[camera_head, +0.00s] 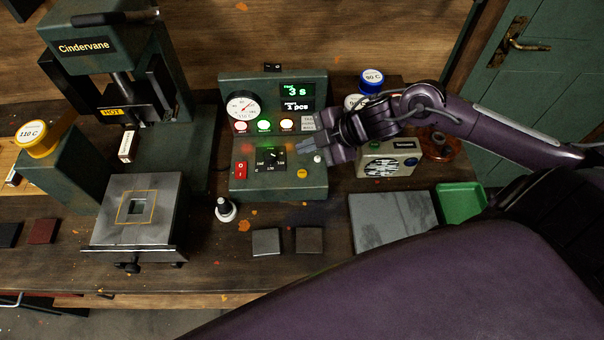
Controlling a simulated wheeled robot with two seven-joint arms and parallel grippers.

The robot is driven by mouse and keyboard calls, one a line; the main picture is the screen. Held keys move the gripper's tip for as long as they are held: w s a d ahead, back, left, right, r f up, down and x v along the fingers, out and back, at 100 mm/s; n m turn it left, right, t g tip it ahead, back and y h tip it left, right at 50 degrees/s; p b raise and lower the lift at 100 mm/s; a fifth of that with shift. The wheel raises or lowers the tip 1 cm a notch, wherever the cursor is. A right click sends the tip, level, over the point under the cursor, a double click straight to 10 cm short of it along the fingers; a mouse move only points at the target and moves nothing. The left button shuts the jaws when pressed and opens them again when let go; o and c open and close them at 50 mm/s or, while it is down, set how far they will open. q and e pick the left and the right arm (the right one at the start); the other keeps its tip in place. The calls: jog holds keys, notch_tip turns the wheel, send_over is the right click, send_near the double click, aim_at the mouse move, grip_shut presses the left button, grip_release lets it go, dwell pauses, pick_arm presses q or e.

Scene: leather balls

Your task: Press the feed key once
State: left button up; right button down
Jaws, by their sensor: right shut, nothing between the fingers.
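A dark green control console (240,183) stands at the middle of the bench. The key labels are too small to read, so I cannot tell which one is the feed key. My right gripper (307,149) is shut and empty, over the console's right side, its tips pointing left above the yellow button. My left gripper is out of view.
A green press (120,60) marked Cindervane and HOT stands at the left. A metal block (150,190) with a square opening sits in front of it. Dark square pieces (266,242) lie before the console. A grey slab (392,222) and green tray (460,203) are at the right.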

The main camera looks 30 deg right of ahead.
aim_at(302, 173)
notch_tip(302, 173, down, 6)
jog(key=b, duration=0.5)
jog(key=shift+f, duration=0.45)
jog(key=shift+f+b, duration=0.15)
jog(key=shift+b, duration=0.15)
dwell(1.1)
jog(key=shift+f, duration=0.25)
jog(key=shift+f+b, duration=0.3)
jog(key=shift+f, duration=0.15)
dwell(0.6)
jog(key=shift+r, duration=0.1)
jog(key=shift+r+p, duration=0.8)
jog(key=shift+p, duration=0.15)
